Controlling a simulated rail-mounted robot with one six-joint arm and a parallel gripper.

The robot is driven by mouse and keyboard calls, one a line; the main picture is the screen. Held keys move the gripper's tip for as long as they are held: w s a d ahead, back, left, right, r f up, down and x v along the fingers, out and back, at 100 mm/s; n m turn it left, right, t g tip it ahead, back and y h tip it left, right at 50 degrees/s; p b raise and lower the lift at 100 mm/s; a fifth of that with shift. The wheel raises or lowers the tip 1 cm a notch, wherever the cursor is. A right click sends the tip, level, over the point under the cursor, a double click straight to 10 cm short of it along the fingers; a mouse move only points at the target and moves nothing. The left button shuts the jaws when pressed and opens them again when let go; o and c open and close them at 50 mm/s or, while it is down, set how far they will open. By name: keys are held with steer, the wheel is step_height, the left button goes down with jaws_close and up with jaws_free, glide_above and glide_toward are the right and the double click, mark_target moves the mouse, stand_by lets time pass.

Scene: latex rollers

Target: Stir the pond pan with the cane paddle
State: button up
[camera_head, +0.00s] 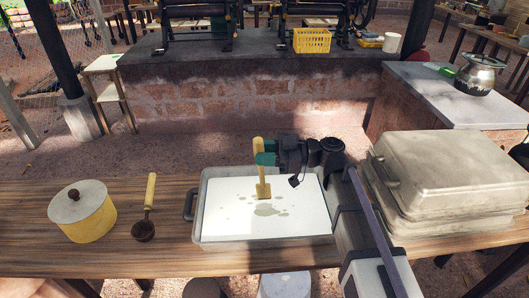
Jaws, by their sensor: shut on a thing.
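The pond pan (201,205) is a grey rectangular tray on the wooden table, filled with white liquid. A few darker patches lie on the white surface. The cane paddle (262,189) is yellow-tan and stands roughly upright over the left-middle of the pan. Its flat lower end is at the white surface; how deep it reaches I cannot tell. My gripper (264,158) is shut on the upper part of the paddle, above the pan, with my arm coming in from the right. The fingertips are small and partly hidden around the handle.
A yellow lidded pot (84,219) and a ladle (146,215) with a dark bowl stand left of the pan. Stacked grey trays (447,180) stand to the right, beyond my arm. The wooden table (30,215) is bare at its left end.

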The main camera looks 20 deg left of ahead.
steer(key=f+b, duration=0.3)
steer(key=w+f+b, duration=0.1)
steer(key=f, duration=0.1)
steer(key=shift+d+f+b, duration=0.1)
steer(key=shift+f+b, duration=0.15)
steer(key=shift+b, duration=0.05)
